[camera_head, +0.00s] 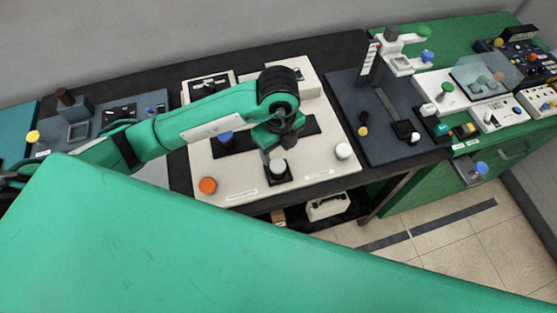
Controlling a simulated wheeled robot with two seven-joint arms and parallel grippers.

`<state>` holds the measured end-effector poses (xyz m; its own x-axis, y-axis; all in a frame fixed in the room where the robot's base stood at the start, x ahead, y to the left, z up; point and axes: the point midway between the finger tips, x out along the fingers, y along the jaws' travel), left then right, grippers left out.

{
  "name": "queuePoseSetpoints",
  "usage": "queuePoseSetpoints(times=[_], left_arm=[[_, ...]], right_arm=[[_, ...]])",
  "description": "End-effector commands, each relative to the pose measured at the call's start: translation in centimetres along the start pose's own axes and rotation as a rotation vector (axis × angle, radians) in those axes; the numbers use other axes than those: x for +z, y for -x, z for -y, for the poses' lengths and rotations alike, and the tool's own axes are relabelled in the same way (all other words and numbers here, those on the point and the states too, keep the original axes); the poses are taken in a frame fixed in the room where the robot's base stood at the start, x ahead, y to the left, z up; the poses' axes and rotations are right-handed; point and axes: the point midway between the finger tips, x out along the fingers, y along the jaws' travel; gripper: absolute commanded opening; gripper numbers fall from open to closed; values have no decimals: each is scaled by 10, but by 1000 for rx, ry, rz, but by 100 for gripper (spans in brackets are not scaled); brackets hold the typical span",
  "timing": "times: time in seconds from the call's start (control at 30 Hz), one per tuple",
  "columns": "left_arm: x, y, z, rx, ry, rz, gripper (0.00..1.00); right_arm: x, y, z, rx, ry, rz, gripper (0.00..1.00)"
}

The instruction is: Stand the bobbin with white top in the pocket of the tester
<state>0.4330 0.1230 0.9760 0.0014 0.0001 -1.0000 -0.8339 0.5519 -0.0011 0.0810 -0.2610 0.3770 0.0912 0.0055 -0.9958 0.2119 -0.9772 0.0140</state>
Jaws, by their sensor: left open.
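A bobbin with a white top (278,167) stands upright at a small black square (283,180) near the front edge of a pale panel (227,177), which looks like the tester. I cannot tell how deep it sits in the square. My left gripper (274,151) is open, pointing down just above and behind the white top. Whether its fingers touch the bobbin cannot be told; the wrist partly hides them. My right gripper is not in view.
On the pale panel are a blue-topped piece (226,138), an orange one (208,185) and a white round one (343,151). A dark panel (385,150) lies to the right. A green bench (443,55) with several devices stands farther right.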

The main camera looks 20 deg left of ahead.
Motion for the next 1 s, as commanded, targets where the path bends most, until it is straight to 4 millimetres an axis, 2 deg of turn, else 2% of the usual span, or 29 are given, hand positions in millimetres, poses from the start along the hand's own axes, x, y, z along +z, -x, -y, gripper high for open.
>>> queuePoseSetpoints(times=[0.1,0.3,0.87,1.0], left_arm=[[0,17,1,-2,-1,1,60],[0,28,0,0,-1,0,60],[0,28,0,0,0,-1,60],[0,28,0,1,0,-1,60]], right_arm=[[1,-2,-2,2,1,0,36],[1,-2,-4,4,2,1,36],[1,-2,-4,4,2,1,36],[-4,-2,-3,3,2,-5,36]])
